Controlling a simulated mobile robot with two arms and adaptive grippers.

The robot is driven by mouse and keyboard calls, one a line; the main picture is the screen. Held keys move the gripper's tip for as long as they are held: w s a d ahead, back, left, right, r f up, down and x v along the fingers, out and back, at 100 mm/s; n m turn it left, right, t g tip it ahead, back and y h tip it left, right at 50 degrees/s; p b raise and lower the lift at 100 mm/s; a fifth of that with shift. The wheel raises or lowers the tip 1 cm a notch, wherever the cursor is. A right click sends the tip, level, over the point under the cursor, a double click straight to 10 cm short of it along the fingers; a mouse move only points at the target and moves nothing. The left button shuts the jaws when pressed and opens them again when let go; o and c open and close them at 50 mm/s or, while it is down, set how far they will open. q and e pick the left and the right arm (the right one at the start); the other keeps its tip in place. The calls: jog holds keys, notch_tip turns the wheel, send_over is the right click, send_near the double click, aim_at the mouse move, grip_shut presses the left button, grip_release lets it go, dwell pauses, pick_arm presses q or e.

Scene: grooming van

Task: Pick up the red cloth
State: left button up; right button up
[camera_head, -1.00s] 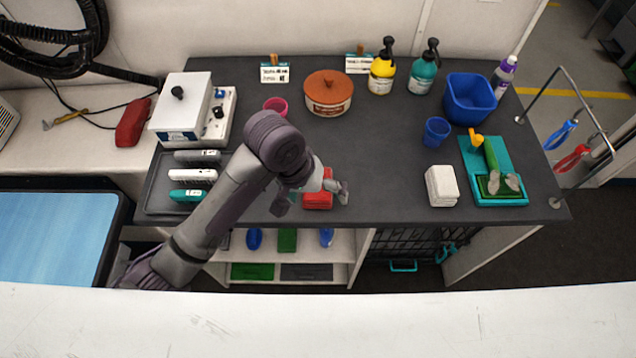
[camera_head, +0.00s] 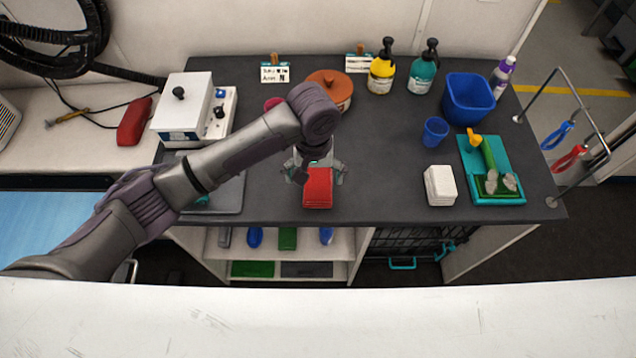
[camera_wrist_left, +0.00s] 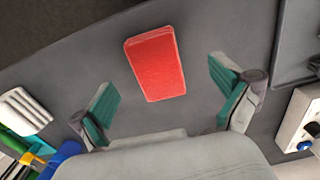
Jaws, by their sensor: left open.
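The red cloth (camera_head: 318,188) is a folded block lying on the dark table top near its front edge. It also shows in the left wrist view (camera_wrist_left: 155,64), apart from the fingers and lying ahead of the gap between them. My left gripper (camera_head: 314,172) is open, just behind the cloth in the head view, with a fingertip on either side of the cloth's far end. In the left wrist view the two teal-padded fingers (camera_wrist_left: 168,95) are wide apart with nothing between them. My right gripper is in neither view.
A white folded cloth (camera_head: 440,186) and a teal tray (camera_head: 509,160) with a green brush lie to the right. The table between the red and white cloths is clear.

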aim_at(318, 188)
pick_arm(q)
jog(key=f, duration=0.1)
jog(key=f+p, duration=0.1)
jog(key=f, duration=0.2)
jog(key=shift+s+d+f, duration=0.1)
jog(key=shift+d+f, duration=0.25)
jog(key=shift+d, duration=0.05)
jog(key=shift+f, duration=0.5)
jog(key=c, duration=1.2)
jog(key=shift+r, duration=0.1)
jog(key=shift+r, duration=0.6)
notch_tip(318, 188, up, 3)
jog(key=shift+f+b, duration=0.1)
jog(key=shift+b, duration=0.35)
jog(key=s+d+r+b, duration=0.2)
jog(key=s+d+r, duration=0.3)
jog(key=d, duration=0.5)
jog(key=shift+s+r, duration=0.35)
jog(key=shift+r, duration=0.6)
